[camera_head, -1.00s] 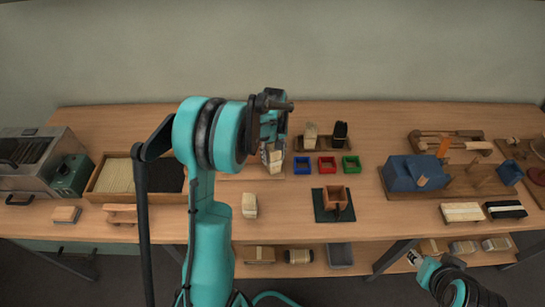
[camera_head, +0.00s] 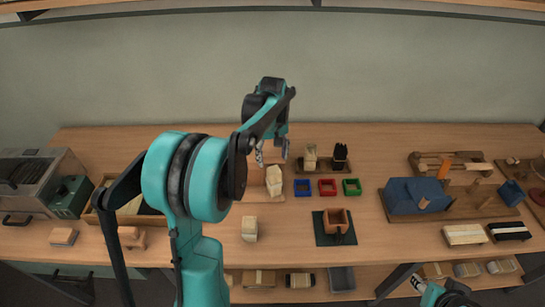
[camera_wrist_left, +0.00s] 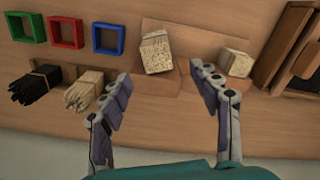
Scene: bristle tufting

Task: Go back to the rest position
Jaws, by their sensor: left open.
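My left gripper (camera_head: 272,150) is open and empty, raised above the rear middle of the workbench. In the left wrist view, its two fingers (camera_wrist_left: 160,95) are spread apart with nothing between their tips. A pale bristle block (camera_head: 273,180) stands on a wooden board just below and in front of it. This block (camera_wrist_left: 155,52) also shows beyond the fingers in the left wrist view, apart from them. My right gripper (camera_head: 418,285) is low at the bottom right, small and partly cut off, so its jaws cannot be read.
Blue (camera_head: 302,188), red (camera_head: 327,187) and green (camera_head: 352,187) square trays sit right of the block. Tan (camera_head: 310,157) and black (camera_head: 340,156) bristle bundles stand behind them. Another pale block (camera_head: 249,228) lies nearer. A blue fixture (camera_head: 412,196) is at right. Space above the bench is clear.

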